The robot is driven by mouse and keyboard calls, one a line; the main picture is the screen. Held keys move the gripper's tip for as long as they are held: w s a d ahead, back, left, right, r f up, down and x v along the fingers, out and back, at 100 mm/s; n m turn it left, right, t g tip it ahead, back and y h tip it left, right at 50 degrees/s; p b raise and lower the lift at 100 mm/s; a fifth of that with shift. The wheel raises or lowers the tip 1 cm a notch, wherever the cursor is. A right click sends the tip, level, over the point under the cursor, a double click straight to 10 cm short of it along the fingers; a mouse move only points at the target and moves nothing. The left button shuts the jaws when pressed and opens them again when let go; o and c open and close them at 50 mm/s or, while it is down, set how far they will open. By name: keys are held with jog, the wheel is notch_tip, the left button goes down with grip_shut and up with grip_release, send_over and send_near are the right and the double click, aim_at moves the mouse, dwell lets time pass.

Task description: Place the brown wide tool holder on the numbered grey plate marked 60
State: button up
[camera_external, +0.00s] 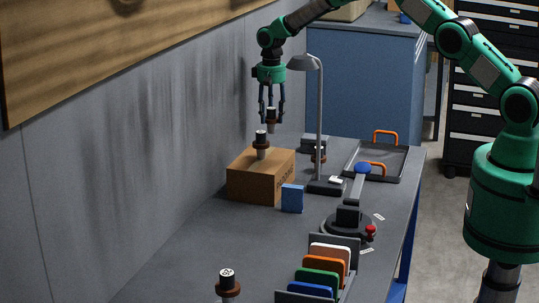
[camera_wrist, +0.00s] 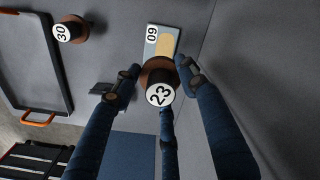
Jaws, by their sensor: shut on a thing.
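My gripper (camera_external: 271,108) is shut on the brown wide tool holder (camera_external: 272,118), with its black top upward, above the far end of the bench. In the wrist view the holder (camera_wrist: 158,74) has a brown collar and a white disc reading 23, between the dark fingers of my gripper (camera_wrist: 162,85). The light grey plate (camera_wrist: 155,48) marked 60 lies just beyond the holder in that view, partly covered by it. A tan patch shows over the plate; I cannot tell what it belongs to. I cannot make out the plate in the external view.
Another holder (camera_external: 261,142) stands on a cardboard box (camera_external: 255,185). A holder marked 30 (camera_wrist: 72,28) stands beside a tray (camera_wrist: 62,60) with orange handles. A lamp (camera_external: 319,130) rises to the right of my gripper. The grey wall (camera_external: 150,150) is to the left.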

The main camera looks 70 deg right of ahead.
aim_at(271, 133)
jog(key=shift+f, duration=2.9)
jog(key=shift+f, duration=1.9)
jog(key=shift+f, duration=0.2)
jog(key=o, duration=1.5)
jog(key=shift+r, duration=0.1)
notch_tip(271, 133, up, 12)
jog(key=shift+r, duration=0.1)
